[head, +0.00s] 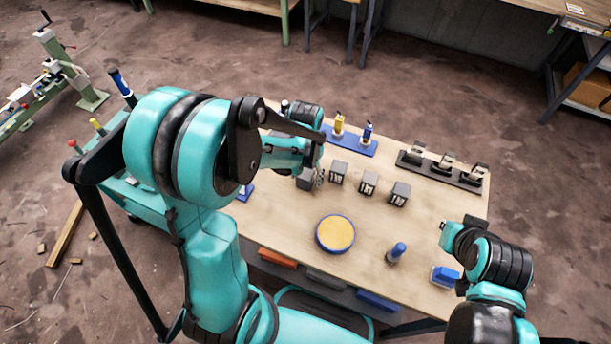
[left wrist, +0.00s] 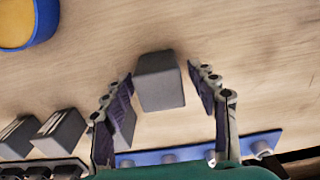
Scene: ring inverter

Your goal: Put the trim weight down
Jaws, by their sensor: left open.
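A grey block, which I take to be the trim weight (left wrist: 160,82), sits on the wooden tabletop between the fingers of my left gripper (left wrist: 164,92) in the left wrist view. The fingers are open, with a gap visible on the right side. In the head view the block (head: 305,182) is partly hidden by my left gripper (head: 319,178), at the left end of a row of similar grey blocks. My right arm is at the right table edge, and its wrist end (head: 452,233) shows, but its fingers cannot be made out.
More grey blocks (head: 368,184) stand to the right. A blue-rimmed yellow disc (head: 335,234) lies nearer. A blue rack with bottles (head: 350,144) and a black clamp strip (head: 440,173) are at the back. A blue-topped peg (head: 397,253) stands front right. Bare tabletop lies between them.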

